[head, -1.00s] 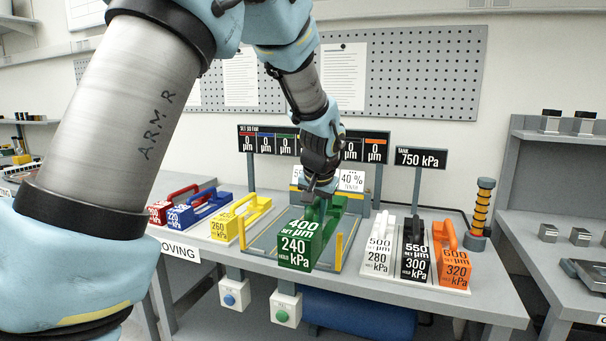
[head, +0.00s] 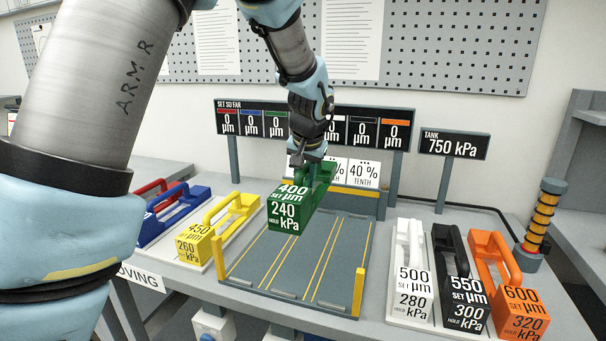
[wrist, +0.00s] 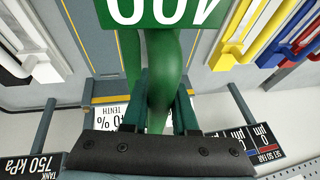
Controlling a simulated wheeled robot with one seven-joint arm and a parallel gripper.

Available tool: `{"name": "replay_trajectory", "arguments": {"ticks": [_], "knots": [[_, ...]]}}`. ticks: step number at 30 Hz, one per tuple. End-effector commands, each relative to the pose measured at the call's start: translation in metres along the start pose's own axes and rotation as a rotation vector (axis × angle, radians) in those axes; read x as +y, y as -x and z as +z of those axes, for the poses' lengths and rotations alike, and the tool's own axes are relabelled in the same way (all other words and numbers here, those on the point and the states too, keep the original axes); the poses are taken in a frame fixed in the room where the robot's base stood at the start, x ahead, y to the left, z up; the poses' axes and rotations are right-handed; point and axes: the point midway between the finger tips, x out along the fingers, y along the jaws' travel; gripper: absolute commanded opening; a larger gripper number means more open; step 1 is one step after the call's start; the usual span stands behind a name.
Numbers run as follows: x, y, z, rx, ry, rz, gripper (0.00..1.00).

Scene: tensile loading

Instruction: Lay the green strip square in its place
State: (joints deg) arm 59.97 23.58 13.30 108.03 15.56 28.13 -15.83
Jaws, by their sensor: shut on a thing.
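The green strip (head: 291,213), a block with a loop handle marked 400 µm and 240 kPa, is in my gripper (head: 308,174). The jaws are shut on its handle, which also shows between the fingers in the wrist view (wrist: 158,85). The strip is over the back left part of the grey bed (head: 290,268), which has paired yellow lines and yellow corner posts. It looks raised, but the gap beneath it is hard to judge. No other strip lies on the visible bed. The strip hides the back left of the bed.
Left of the bed are a yellow strip (head: 198,243) and blue (head: 150,226) and red ones. Right are white (head: 413,283), black (head: 465,292) and orange (head: 517,300) strips. A display board (head: 228,122) stands behind, and a TANK sign (head: 455,145) reads 750 kPa.

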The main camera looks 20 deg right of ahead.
Motion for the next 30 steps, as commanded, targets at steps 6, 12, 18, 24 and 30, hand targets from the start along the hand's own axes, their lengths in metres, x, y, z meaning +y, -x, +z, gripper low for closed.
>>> {"name": "replay_trajectory", "arguments": {"ticks": [6,12,18,24,30], "knots": [[0.0,0.001,-0.001,0.003,0.0,0.0,0.0],[0.001,-0.004,0.002,0.003,0.001,-0.001,0.0],[0.006,-0.027,0.012,0.002,0.001,-0.001,0.0],[0.014,-0.064,0.028,0.002,0.001,-0.001,0.0],[0.022,-0.103,0.043,0.002,0.0,-0.001,0.0]]}}
